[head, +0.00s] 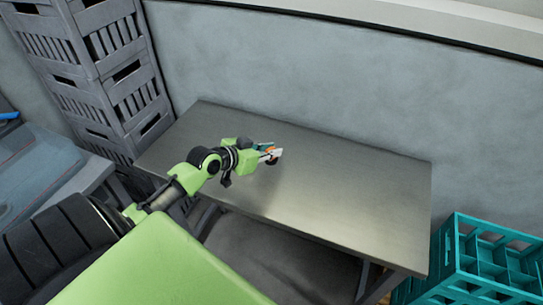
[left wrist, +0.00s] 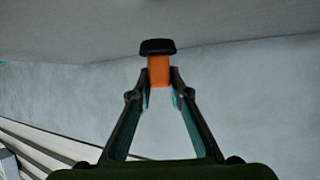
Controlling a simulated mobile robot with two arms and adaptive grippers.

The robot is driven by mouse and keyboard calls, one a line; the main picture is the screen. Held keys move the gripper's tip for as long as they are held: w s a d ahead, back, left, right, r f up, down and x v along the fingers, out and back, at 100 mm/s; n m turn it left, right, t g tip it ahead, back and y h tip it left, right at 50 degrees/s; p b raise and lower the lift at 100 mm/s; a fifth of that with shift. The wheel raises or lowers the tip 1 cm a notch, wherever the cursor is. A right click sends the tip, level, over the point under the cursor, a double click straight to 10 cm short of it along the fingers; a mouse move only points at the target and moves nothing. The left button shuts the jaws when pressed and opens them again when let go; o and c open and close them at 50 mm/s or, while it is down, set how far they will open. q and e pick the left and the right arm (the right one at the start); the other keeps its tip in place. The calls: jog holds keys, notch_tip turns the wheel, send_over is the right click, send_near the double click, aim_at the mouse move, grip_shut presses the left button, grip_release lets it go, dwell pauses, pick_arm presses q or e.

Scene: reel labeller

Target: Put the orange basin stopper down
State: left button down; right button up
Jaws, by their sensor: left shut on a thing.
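The orange basin stopper (left wrist: 159,72) is held between the fingertips of my left gripper (left wrist: 160,88) in the left wrist view. It has an orange body and a black wider end that points away from the gripper. In the head view my left gripper (head: 270,152) is over the metal table (head: 340,190), left of its middle, and a little of the orange stopper (head: 269,150) shows between the fingers. I cannot tell whether the stopper touches the table top. My right gripper is not in view.
The rest of the table top is bare. Grey stacked crates (head: 100,70) stand behind left, and a teal crate (head: 490,260) stands at the lower right. A grey wall (head: 300,70) runs behind the table.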

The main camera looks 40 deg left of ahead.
pick_arm(q)
jog(key=shift+w+a+f, duration=0.1)
jog(key=shift+w+f, duration=0.35)
jog(key=shift+f, duration=0.05)
jog(key=shift+f+p, duration=0.4)
jog(key=shift+f, duration=1.1)
jog(key=shift+f, duration=0.2)
jog(key=c, duration=1.9)
grip_release()
